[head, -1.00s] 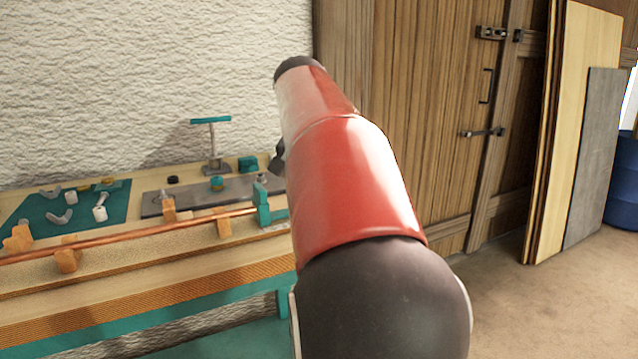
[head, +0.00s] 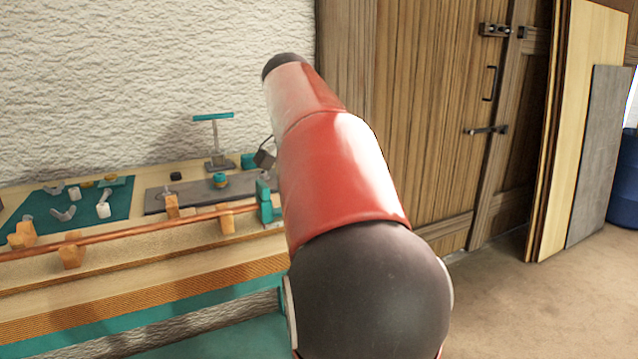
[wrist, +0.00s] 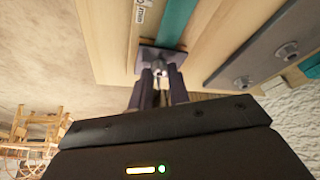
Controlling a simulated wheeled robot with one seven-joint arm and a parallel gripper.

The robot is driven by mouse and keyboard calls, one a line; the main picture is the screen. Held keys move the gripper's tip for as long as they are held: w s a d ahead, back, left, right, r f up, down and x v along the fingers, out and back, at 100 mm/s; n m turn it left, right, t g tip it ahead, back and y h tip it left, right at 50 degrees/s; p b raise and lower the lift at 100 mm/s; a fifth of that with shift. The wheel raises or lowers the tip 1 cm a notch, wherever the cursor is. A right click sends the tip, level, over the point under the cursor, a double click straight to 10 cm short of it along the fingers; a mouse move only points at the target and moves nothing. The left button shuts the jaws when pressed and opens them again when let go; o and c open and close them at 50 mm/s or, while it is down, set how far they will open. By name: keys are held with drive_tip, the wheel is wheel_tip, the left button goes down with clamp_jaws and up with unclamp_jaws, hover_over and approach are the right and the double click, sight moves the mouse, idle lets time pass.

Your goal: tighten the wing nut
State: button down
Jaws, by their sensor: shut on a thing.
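In the wrist view the wing nut (wrist: 158,67) is a small bright metal piece on a dark square plate (wrist: 148,56), at the end of a teal strip (wrist: 178,22). My gripper (wrist: 160,76) has its dark fingers close together around it, shut on it. The fingers hide most of the nut, so its wings and how they are turned cannot be made out. In the head view my red and black arm hides the nut and the fingertips. Only a dark grey part of my gripper's body shows left of the arm, above the bench (head: 130,291).
In the head view a copper rod (head: 120,233) runs along the bench in orange blocks to a teal clamp (head: 265,202). Behind it are a grey plate (head: 158,202), a teal-topped T-shaped stand (head: 213,117) and a teal mat (head: 50,228) with small parts. Boards (head: 598,150) lean at right.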

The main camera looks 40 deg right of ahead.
drive_tip(key=c, duration=1.3)
unclamp_jaws()
drive_tip(key=shift+c, duration=0.2)
drive_tip(key=v, duration=0.7)
drive_tip(key=shift+r, duration=0.3)
drive_tip(key=shift+s+a, duration=0.1)
drive_tip(key=shift+a, duration=0.05)
